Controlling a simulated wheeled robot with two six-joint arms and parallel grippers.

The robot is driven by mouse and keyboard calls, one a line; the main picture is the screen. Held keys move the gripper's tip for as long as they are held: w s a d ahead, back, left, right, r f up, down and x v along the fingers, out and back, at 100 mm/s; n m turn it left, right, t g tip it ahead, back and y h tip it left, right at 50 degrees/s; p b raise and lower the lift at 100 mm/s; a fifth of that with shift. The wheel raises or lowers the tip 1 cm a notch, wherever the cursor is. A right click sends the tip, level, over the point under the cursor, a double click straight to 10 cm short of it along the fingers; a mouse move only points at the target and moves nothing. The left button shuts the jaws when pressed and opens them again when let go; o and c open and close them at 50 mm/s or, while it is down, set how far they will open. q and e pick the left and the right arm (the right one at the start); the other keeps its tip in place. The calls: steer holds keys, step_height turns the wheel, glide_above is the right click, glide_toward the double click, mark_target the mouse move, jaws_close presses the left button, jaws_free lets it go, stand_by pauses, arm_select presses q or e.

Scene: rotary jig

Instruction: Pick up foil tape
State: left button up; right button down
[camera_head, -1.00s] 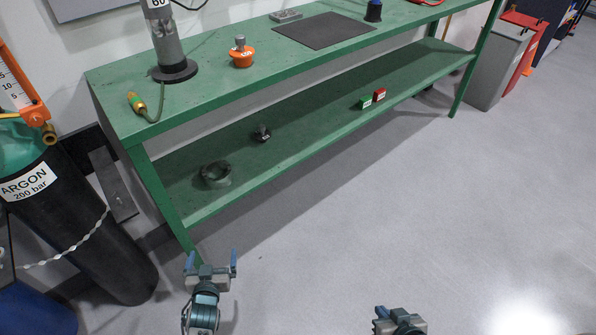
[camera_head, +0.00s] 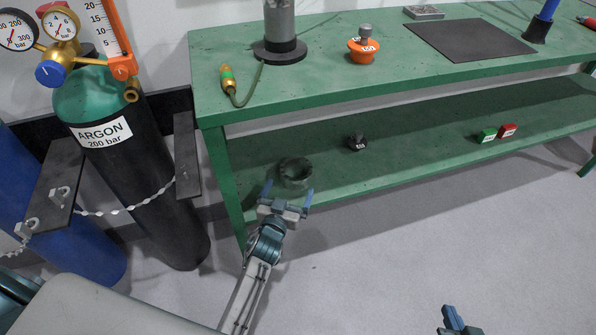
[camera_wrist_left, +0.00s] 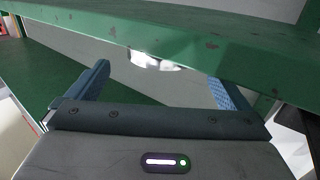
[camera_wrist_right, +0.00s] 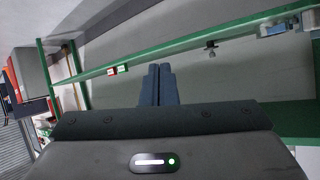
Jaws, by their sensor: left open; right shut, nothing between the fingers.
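The foil tape looks to be the grey ring-shaped roll (camera_head: 296,172) lying on the lower shelf of the green bench, near its left end. In the left wrist view a bright silvery piece of it (camera_wrist_left: 150,62) shows between the fingers, partly hidden by the green bench edge. My left gripper (camera_head: 288,193) is open and empty. In the head view it appears just below the roll, at the shelf's front edge; I see no contact. My right gripper (camera_head: 452,319) is shut and empty, low over the floor; its closed fingers show in the right wrist view (camera_wrist_right: 160,70).
The green bench top (camera_head: 330,85) overhangs the lower shelf (camera_head: 420,150). A black knobbed part (camera_head: 357,143), a green box (camera_head: 487,135) and a red box (camera_head: 508,130) sit on that shelf. A chained argon cylinder (camera_head: 150,190) stands at left. Floor at right is clear.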

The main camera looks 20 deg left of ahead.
mark_target(292, 181)
arm_select(q)
steer(key=shift+w+f, duration=0.2)
steer(key=shift+w, duration=1)
steer(key=w, duration=0.2)
steer(key=w+b, duration=0.1)
steer(key=w, duration=0.1)
steer(key=shift+w+a+f, duration=0.15)
steer(key=shift+w, duration=0.3)
steer(key=c, duration=0.8)
arm_select(e)
steer(key=w+d+r+t, duration=0.1)
steer(key=w+r+t, duration=0.4)
steer(key=r, duration=0.2)
steer(key=shift+r, duration=0.25)
